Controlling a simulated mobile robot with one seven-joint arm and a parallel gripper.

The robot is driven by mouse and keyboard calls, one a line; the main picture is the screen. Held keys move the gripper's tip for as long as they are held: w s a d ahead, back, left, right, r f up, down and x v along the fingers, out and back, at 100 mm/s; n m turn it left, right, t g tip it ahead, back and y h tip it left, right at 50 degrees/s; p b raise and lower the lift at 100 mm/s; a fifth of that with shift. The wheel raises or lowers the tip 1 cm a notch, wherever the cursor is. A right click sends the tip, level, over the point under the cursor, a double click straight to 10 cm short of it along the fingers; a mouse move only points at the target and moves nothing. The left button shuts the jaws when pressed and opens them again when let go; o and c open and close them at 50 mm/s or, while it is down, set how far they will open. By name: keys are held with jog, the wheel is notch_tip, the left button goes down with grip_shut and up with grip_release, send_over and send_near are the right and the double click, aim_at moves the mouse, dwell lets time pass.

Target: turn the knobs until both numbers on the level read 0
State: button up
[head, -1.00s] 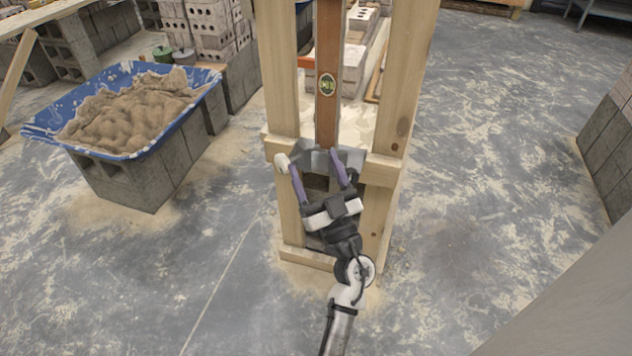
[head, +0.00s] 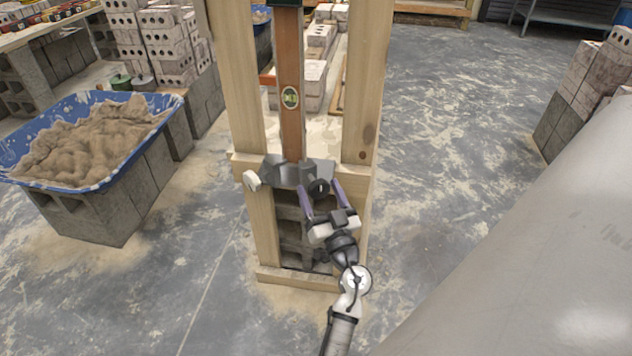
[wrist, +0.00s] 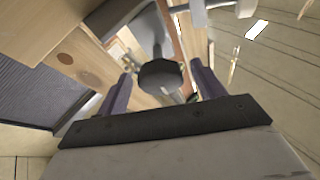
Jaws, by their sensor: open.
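The level (head: 291,130) is a brown upright bar with a small yellow-green vial (head: 290,97), between wooden posts. A dark display edge is cut off at the top of the head view; no numbers can be read. A grey bracket (head: 284,172) holds the level's foot. A white knob (head: 251,180) sticks out at the bracket's left; it also shows in the wrist view (wrist: 245,8). A dark round knob (head: 319,188) is on the bracket's right front. My gripper (head: 320,184) is open, with its purple fingers either side of the dark knob (wrist: 160,75). Contact cannot be told.
The wooden frame's posts (head: 362,90) and crossbar (head: 353,172) stand close around my gripper. Grey blocks stand behind the frame's lower opening. A blue tub (head: 150,128) of mortar rests on blocks at the left. The floor (head: 450,130) to the right is clear.

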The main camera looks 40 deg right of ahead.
aim_at(320, 193)
jog(key=shift+x, duration=1.5)
jog(key=c, duration=1)
